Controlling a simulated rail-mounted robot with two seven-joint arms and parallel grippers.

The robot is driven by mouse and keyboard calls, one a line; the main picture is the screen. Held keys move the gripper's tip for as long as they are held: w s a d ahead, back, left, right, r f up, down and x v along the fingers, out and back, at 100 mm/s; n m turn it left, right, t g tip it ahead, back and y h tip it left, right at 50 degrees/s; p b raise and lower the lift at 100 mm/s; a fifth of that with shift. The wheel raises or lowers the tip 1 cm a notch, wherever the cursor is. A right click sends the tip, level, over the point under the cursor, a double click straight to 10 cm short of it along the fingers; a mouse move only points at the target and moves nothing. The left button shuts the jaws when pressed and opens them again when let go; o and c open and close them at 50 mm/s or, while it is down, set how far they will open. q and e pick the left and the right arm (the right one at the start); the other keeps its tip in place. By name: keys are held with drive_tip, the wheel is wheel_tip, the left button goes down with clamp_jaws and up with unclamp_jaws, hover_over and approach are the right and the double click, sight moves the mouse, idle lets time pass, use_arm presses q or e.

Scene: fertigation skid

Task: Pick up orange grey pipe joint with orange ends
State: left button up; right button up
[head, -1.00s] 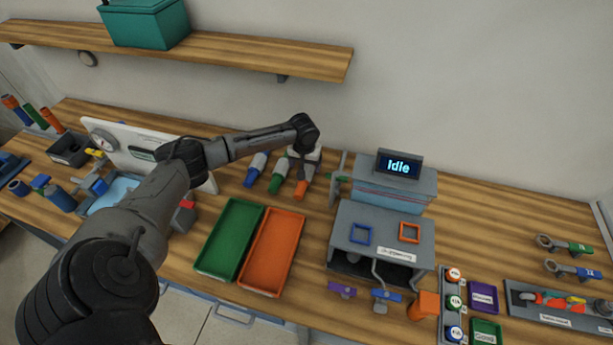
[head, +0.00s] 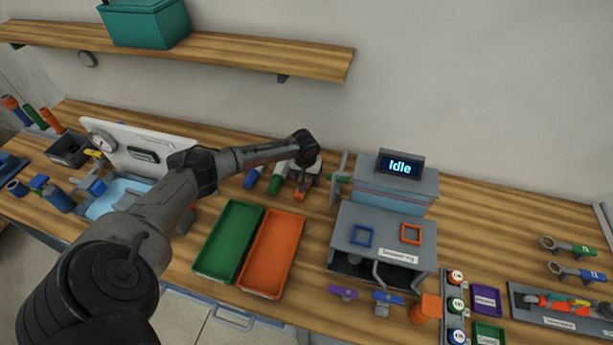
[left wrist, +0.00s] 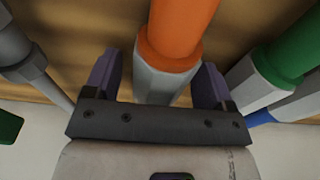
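The grey pipe joint with an orange end (head: 299,196) lies on the wooden bench, right of a green-ended and a blue-ended one. In the left wrist view the joint (left wrist: 167,60) shows an orange end and a grey faceted body. My left gripper (left wrist: 158,80) is open, with one dark finger on each side of the grey body. A gap shows at the left finger; the right finger is very close, and I cannot tell whether it touches. In the head view the gripper (head: 302,182) is over the joint and hides its upper part. My right gripper is not in view.
The green-ended joint (head: 275,184) lies close on the left. A grey test rig (head: 385,225) with an "Idle" display stands to the right. Green (head: 215,272) and orange (head: 262,290) trays lie in front. A shelf (head: 250,58) runs above.

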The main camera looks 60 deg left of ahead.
use_arm(q)
drive_tip(key=c, duration=1)
drive_tip(key=shift+o, duration=0.2)
